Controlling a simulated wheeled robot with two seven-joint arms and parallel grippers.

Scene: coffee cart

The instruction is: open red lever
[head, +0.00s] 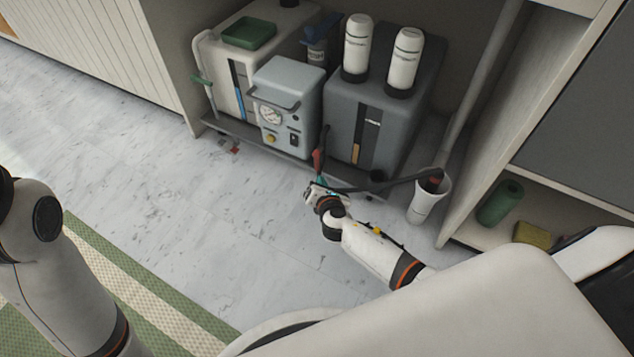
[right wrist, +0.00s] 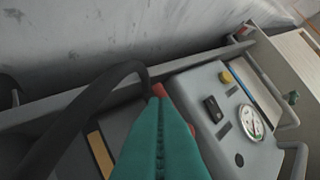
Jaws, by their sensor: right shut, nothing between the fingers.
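The red lever (head: 318,161) stands at the front of the lower shelf, between the light grey box with a gauge and the dark grey machine. In the right wrist view a small part of the red lever (right wrist: 160,89) shows just beyond the fingertips; the rest is hidden behind them. My right gripper (head: 321,185) is just below and in front of the lever. Its teal fingers (right wrist: 158,100) are pressed together and empty. I cannot tell whether they touch the lever. My left arm shows at the left, but its gripper is out of view.
The light grey gauge box (head: 287,106) and the dark grey machine (head: 372,115) flank the lever. A black hose (right wrist: 92,108) curves close beside my fingers and runs to a white cup (head: 428,197) at the right. The marble floor (head: 190,200) in front is mostly clear.

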